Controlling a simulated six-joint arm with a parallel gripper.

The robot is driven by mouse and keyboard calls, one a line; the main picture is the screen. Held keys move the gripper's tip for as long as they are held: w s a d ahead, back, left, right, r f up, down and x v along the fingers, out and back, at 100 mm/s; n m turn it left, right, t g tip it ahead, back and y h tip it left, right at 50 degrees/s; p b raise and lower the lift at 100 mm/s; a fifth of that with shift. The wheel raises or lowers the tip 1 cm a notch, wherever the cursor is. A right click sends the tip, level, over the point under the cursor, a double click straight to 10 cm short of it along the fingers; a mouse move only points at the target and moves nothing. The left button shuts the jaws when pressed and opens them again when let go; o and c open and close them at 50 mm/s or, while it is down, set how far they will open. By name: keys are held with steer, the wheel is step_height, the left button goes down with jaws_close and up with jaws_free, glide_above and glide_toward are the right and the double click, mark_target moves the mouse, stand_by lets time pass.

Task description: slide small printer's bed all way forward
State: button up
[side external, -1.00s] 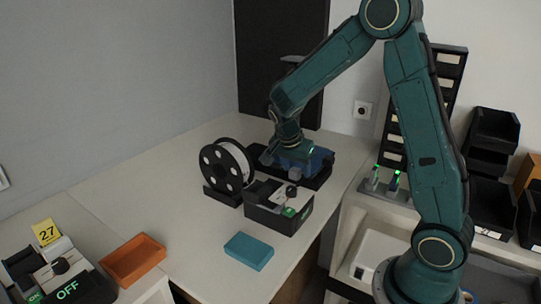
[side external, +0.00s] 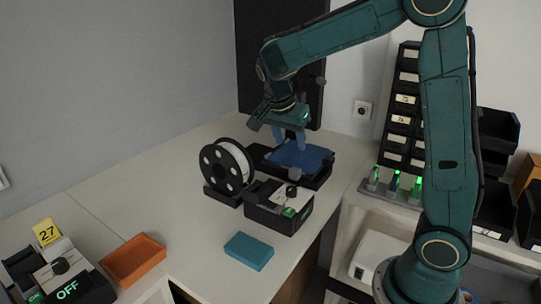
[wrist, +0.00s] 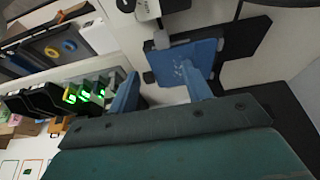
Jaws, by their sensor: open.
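The small printer has a black base (side external: 318,181) on the far part of the white bench. Its flat blue bed (side external: 300,156) lies on top of the base; the bed also shows in the wrist view (wrist: 178,60). My gripper (side external: 289,139) is above the back part of the bed, pointing down, with its blue fingers apart and nothing between them. In the wrist view my gripper (wrist: 158,70) has one finger overlapping the bed and the other off to its left. I cannot tell whether a fingertip touches the bed.
A black spool (side external: 226,170) and a black box with a green-lit control (side external: 279,207) stand in front of the printer. A teal block (side external: 248,251) and an orange tray (side external: 133,260) lie nearer. Green-lit devices (side external: 395,186) stand right.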

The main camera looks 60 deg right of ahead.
steer(key=shift+v, duration=1.25)
steer(key=shift+s, duration=0.1)
steer(key=s+a+r+n+t+y, duration=0.1)
steer(key=s+a+n+t+y, duration=0.1)
steer(key=s+a+n, duration=0.3)
steer(key=s+a+r+n+t+y, duration=0.1)
steer(key=s+a+n, duration=0.5)
steer(key=s+n, duration=0.7)
steer(key=s+t+y, duration=0.1)
steer(key=t, duration=0.1)
steer(key=shift+r+t, duration=0.2)
steer(key=shift+t, duration=0.1)
